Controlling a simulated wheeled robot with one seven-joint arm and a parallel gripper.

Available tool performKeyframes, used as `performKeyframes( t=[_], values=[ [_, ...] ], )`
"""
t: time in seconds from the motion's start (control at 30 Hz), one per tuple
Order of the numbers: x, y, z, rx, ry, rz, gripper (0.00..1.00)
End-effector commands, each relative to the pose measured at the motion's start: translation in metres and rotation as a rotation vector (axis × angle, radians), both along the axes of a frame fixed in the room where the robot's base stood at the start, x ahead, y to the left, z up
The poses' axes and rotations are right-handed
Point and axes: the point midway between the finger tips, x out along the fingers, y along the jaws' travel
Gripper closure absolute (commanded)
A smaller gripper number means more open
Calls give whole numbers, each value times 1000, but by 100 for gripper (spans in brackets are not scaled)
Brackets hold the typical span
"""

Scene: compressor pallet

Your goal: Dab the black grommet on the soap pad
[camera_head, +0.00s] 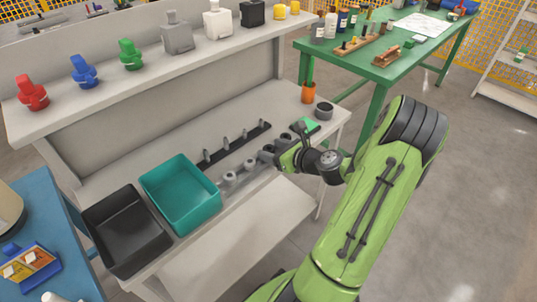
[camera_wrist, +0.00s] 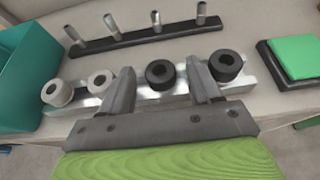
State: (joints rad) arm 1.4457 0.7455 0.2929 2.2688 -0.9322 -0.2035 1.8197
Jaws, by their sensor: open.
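Two black grommets sit on a metal rail, the left one (camera_wrist: 160,72) and the right one (camera_wrist: 225,65). Two pale grommets (camera_wrist: 100,80) sit further left on the same rail. My gripper (camera_wrist: 160,80) is open and empty, its fingers on either side of the left black grommet in the wrist view; contact cannot be told. The right finger lies between the two black grommets. The soap pad is a green block (camera_wrist: 296,56) on a black base at the right; it also shows in the head view (camera_head: 311,125), partly hidden by my gripper (camera_head: 279,151).
A black bar with upright metal pegs (camera_wrist: 135,39) stands behind the rail. A teal bin (camera_head: 181,194) and a black bin (camera_head: 126,231) are at the left. An orange cup (camera_head: 308,93) and a dark round container (camera_head: 324,110) stand beyond the pad.

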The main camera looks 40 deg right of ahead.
Motion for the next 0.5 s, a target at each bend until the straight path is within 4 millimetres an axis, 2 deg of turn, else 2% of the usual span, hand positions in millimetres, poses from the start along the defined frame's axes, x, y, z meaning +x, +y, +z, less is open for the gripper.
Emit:
performKeyframes(
  t=[0.17, 0.5],
  values=[
    [0, 0, 1, 0, 0, 0, 39],
    [0, 0, 1, 0, 0, 0, 91]
  ],
)
